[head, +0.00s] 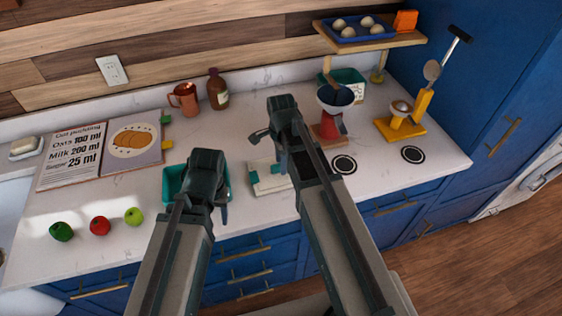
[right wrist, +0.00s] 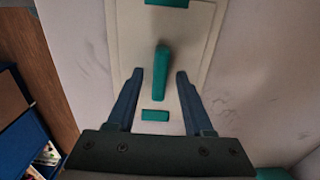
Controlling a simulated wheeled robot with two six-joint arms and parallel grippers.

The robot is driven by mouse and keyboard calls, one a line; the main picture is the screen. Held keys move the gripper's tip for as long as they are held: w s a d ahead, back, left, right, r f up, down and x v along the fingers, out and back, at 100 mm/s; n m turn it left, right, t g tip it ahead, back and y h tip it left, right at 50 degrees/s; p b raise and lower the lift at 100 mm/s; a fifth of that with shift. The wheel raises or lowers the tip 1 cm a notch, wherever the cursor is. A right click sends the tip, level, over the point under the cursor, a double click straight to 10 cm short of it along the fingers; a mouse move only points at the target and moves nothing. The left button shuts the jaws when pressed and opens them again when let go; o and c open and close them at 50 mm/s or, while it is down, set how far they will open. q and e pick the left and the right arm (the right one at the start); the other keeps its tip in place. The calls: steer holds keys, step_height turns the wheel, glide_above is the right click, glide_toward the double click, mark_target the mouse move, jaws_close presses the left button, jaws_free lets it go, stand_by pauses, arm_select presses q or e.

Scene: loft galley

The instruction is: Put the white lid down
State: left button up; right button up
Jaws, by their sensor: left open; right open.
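The white lid (right wrist: 190,45), a flat rectangular panel with a green upright handle (right wrist: 161,72) and green end pieces, lies on the pale counter. In the head view the lid (head: 268,187) is partly hidden by my right arm. My right gripper (right wrist: 161,76) is open, with its two fingers on either side of the handle and a gap on each side. My left gripper (head: 224,213) is open near the green bin (head: 170,182), mostly hidden behind its own wrist.
A red-based scale with a bowl (head: 335,95) stands behind my right arm. Black round marks (head: 345,165) lie right of the lid. Red apple (head: 100,226) and green fruits sit at the front left. A recipe board (head: 75,158) leans at the back left.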

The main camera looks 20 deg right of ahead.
step_height(320, 180, up, 11)
steer(key=p, duration=1)
steer(key=s+a+n, duration=0.5)
steer(key=s+n, duration=0.2)
steer(key=n, duration=0.3)
steer(key=s+a+n+h, duration=0.1)
steer(key=s+a+n, duration=0.4)
steer(key=n, duration=0.6)
steer(key=shift+s+a, duration=0.25)
steer(key=shift+s, duration=0.9)
steer(key=shift+f, duration=0.2)
